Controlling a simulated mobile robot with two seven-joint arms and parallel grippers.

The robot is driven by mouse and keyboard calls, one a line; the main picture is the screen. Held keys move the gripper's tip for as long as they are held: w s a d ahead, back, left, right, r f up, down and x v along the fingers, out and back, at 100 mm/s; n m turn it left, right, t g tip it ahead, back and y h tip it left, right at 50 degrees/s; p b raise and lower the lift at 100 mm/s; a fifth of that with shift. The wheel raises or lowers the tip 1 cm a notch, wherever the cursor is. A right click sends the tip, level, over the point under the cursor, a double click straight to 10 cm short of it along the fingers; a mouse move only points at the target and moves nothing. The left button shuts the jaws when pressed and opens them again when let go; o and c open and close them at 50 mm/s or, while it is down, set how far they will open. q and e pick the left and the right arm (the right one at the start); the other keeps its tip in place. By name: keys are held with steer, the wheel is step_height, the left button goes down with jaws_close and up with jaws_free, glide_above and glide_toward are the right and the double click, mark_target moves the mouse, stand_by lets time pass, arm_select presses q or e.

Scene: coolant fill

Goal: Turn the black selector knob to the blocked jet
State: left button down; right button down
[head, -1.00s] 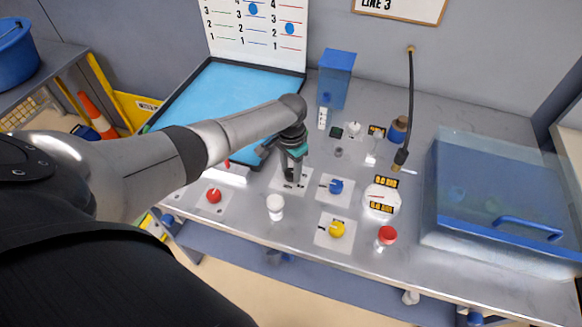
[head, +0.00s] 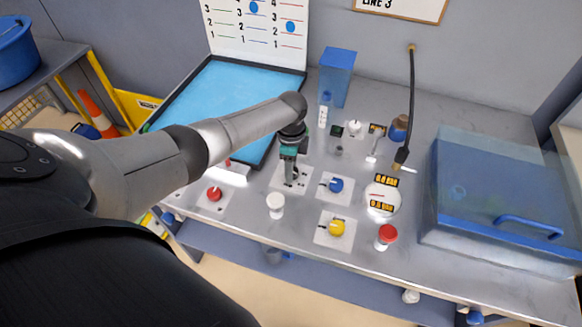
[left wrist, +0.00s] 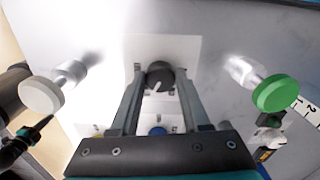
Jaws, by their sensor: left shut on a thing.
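The black selector knob (left wrist: 160,75) shows in the left wrist view on a white plate (left wrist: 188,46), with a pale pointer line across its top and small dark marks around it. My left gripper (head: 290,180) points down over this plate in the head view. Its fingers (left wrist: 160,88) stand on either side of the knob in the left wrist view, shut on it. In the head view the gripper hides most of the knob. The marks are too small to read, so I cannot tell which jet the pointer faces.
Close by are a blue knob (head: 336,185), a yellow knob (head: 337,228), a red knob (head: 214,195) and a white cap (head: 275,201). A gauge (head: 381,197) and red-capped post (head: 387,234) stand right of them. A blue clear-lidded box (head: 490,195) fills the right side.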

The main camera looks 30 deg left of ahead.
arm_select(q)
steer(key=m+b, duration=0.1)
steer(key=m, duration=0.5)
steer(key=shift+w+m, duration=0.1)
steer(key=shift+m, duration=0.2)
steer(key=m+b, duration=0.1)
steer(key=m, duration=0.5)
steer(key=shift+w, duration=0.1)
stand_by(0.3)
steer(key=shift+c, duration=1.9)
jaws_free()
step_height(320, 180, up, 15)
steer(key=p, duration=0.1)
steer(key=shift+r, duration=0.15)
